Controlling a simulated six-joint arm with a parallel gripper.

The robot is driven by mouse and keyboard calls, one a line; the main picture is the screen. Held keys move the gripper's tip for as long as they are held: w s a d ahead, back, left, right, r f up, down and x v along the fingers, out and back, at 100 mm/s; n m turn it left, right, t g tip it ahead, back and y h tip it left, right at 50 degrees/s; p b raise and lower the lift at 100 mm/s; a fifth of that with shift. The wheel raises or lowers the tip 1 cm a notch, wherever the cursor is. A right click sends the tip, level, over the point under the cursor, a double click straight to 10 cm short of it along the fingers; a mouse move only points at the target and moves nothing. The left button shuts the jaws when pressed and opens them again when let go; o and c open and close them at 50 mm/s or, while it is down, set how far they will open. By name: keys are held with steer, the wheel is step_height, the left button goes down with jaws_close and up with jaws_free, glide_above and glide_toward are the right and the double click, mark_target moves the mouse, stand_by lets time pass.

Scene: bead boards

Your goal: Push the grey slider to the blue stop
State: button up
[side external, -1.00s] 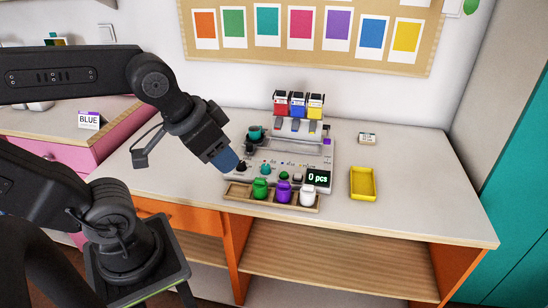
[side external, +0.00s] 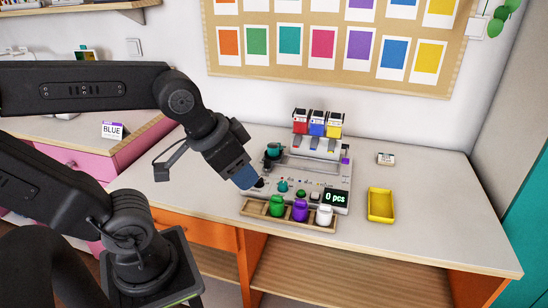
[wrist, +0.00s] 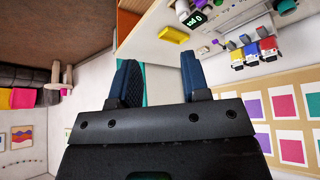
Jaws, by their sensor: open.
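A pale grey machine (side external: 331,182) stands on the table with a long grey channel across its middle. I cannot pick out the grey slider from the grey channel parts at this size. I cannot make out a blue stop for sure; a small purple piece (side external: 346,160) sits at the machine's right edge. My gripper (side external: 246,179) hangs tilted at the machine's left front corner, close to a black knob; whether they touch is unclear. In the wrist view, my gripper (wrist: 160,80) has its two blue fingers apart with nothing between them.
Red, blue and yellow hoppers (side external: 317,124) stand at the machine's back. A wooden tray (side external: 250,210) with green, purple and white pieces lies in front. The display (side external: 336,197) reads "0 pcs". A yellow tray (side external: 381,205) stands right, with clear table around it. A "BLUE" card (side external: 112,130) stands left.

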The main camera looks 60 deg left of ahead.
steer(key=shift+o, duration=0.2)
steer(key=shift+o, duration=0.8)
steer(key=shift+w+a+r, duration=0.1)
steer(key=w+a+r+n+g, duration=0.25)
steer(key=w+a, duration=0.25)
steer(key=w, duration=0.4)
steer(key=n+g, duration=0.3)
steer(key=n, duration=0.5)
glide_above(267, 160)
step_height(267, 160, down, 15)
steer(key=f, duration=1.3)
steer(key=shift+d+f, duration=0.15)
steer(key=shift+d, duration=0.05)
jaws_close()
